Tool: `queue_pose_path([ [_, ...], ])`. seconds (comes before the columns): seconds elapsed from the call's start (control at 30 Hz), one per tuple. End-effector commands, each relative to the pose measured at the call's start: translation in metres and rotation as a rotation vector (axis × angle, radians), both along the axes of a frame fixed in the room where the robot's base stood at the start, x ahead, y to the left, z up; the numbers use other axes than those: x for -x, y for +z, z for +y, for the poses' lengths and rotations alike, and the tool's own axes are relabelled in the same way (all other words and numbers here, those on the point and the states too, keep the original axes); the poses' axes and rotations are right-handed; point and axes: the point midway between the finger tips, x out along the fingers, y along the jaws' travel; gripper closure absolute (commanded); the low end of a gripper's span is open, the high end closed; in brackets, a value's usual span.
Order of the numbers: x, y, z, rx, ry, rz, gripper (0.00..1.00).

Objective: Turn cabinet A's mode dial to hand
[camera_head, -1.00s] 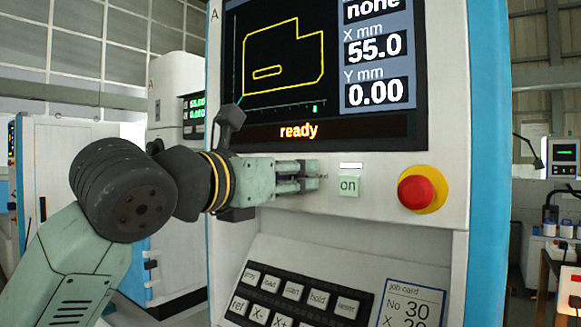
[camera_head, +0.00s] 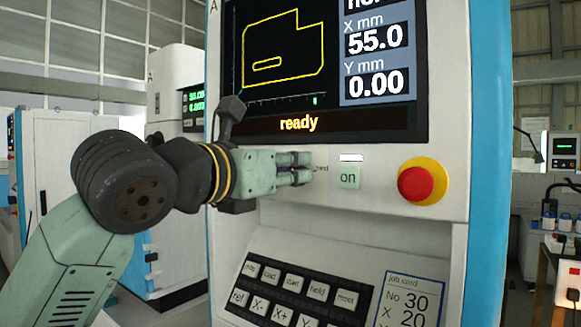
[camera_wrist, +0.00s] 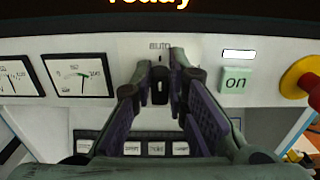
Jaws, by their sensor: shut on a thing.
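Cabinet A (camera_head: 455,65) stands before me, marked with a small A at its top left corner. Its mode dial (camera_wrist: 159,86) is a small dark knob on the white panel below the screen, with the word "auto" above it in the wrist view. My gripper (camera_head: 305,168) reaches the panel from the left, and its two fingers are closed around the dial; it also shows in the wrist view (camera_wrist: 160,82). In the head view the fingers hide the dial, and a small label that seems to read "hand" shows just right of them. The dial's exact pointing is hard to tell.
The screen (camera_head: 285,60) reads "ready". Right of the dial are a pale green "on" button (camera_head: 348,177) and a red emergency stop (camera_head: 415,184) on a yellow base. A sloped keypad (camera_head: 290,292) juts out below. Two gauges (camera_wrist: 78,75) sit left of the dial.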

Motion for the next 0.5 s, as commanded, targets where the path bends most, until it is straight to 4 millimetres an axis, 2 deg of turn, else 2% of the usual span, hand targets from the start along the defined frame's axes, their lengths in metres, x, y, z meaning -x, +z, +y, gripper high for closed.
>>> queue_pose_path([
  [0.27, 0.0001, -0.0006, 0.0002, -0.024, 0.002, -0.018, 1.0],
  [0.5, 0.0015, -0.0015, -0.0011, -0.126, 0.003, -0.092, 1.0],
])
